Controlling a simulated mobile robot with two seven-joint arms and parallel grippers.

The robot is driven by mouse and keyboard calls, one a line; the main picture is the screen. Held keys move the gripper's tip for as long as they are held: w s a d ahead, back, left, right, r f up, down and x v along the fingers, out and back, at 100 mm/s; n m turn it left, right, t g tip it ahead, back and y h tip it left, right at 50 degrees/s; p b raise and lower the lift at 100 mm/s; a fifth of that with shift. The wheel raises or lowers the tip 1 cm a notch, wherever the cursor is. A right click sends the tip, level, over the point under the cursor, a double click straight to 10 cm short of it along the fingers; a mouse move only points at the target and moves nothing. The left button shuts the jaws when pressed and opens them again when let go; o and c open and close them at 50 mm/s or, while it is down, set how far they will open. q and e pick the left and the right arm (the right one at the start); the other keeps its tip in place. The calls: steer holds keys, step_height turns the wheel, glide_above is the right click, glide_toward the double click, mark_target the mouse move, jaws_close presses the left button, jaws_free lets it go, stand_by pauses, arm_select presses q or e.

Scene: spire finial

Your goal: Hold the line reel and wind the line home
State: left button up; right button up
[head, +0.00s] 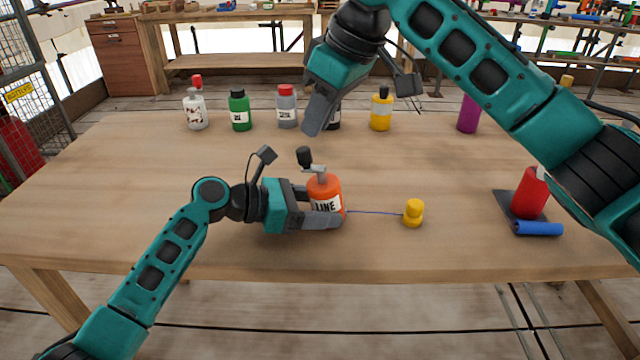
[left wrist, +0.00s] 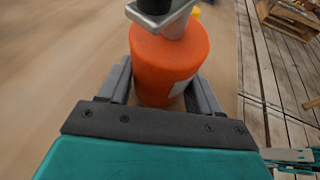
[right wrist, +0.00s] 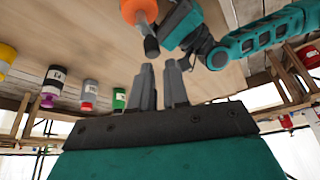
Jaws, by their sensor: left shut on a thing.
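The line reel (head: 325,194), an orange cylinder marked LINE, stands upright on the table. It also shows in the left wrist view (left wrist: 168,65). My left gripper (head: 322,218) is shut around its body from the left. On top is a grey crank (head: 316,170) with a black knob (head: 304,156), also in the right wrist view (right wrist: 151,46). A thin blue line (head: 375,212) runs from the reel to a small yellow piece (head: 413,214) on the right. My right gripper (head: 317,118) is above and beyond the knob, empty, its fingers a little apart.
Along the back stand a white bottle (head: 196,112), a green bottle (head: 239,112), a grey bottle (head: 286,110), a yellow bottle (head: 381,112) and a purple one (head: 468,114). At right are a red cylinder (head: 530,195) and a blue roll (head: 538,228). The table's left is clear.

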mark_target(305, 149)
steer(key=shift+o, duration=0.8)
steer(key=shift+w+d+n+y, duration=0.2)
steer(key=shift+d+n+y, duration=0.1)
steer(key=shift+d, duration=0.05)
steer(key=o, duration=0.5)
steer(key=d+n+y, duration=0.1)
steer(key=w+d+n+g+y, duration=0.1)
steer(key=d, duration=0.1)
steer(key=d+r+n+y, duration=0.1)
steer(key=n, duration=0.1)
steer(key=shift+w+d+g+y, duration=0.3)
steer(key=shift+w+g+y, duration=0.05)
steer(key=shift+g+y, duration=0.05)
steer(key=shift+n, duration=0.4)
steer(key=x, duration=1.1)
steer(key=shift+w+a+f, duration=0.15)
steer(key=shift+a, duration=0.05)
jaws_close()
